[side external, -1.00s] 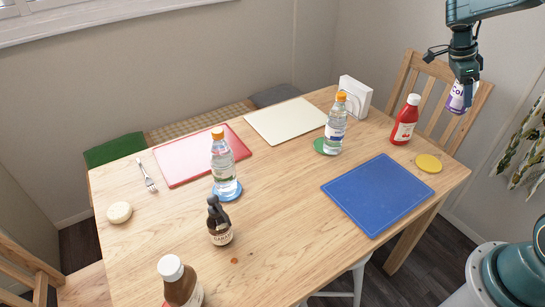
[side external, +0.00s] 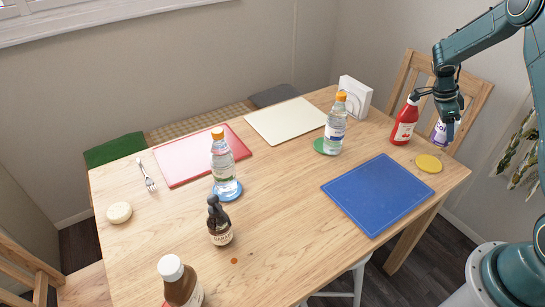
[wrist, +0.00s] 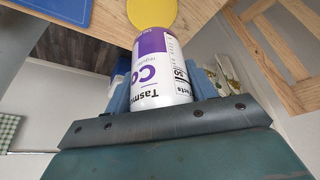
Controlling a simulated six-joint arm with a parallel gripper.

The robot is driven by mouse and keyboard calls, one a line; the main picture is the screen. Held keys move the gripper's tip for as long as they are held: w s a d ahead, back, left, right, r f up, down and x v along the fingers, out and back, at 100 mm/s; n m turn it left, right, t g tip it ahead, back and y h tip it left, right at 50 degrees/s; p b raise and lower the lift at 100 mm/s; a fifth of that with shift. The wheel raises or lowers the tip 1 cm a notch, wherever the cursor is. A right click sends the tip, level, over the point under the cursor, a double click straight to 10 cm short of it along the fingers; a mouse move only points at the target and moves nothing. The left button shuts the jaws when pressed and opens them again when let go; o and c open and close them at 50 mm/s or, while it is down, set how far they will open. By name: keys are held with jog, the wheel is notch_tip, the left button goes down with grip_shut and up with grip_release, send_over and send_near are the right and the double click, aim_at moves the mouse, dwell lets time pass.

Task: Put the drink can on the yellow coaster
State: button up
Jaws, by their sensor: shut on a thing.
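The drink can (side external: 440,132), white and purple, is held in my gripper (side external: 449,128), partly hidden behind the fingers in the side view. In the wrist view the can (wrist: 160,72) sits between my two fingers, its label showing. The yellow coaster (side external: 428,163) lies flat and empty near the right corner of the table, below the can in the side picture. In the wrist view the coaster (wrist: 152,14) shows just beyond the can's far end, and the can covers part of it. The can appears above the table, apart from the coaster.
A red ketchup bottle (side external: 403,122) stands just left of my gripper. A blue board (side external: 376,194) lies left of the coaster. A water bottle (side external: 335,124) on a green coaster (side external: 320,146) and a white napkin holder (side external: 356,95) stand farther back. A chair (side external: 480,98) is behind the corner.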

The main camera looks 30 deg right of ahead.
aim_at(436, 127)
jog(key=shift+f, duration=4.05)
jog(key=shift+f, duration=0.1)
jog(key=o, duration=1.2)
jog(key=v, duration=1.2)
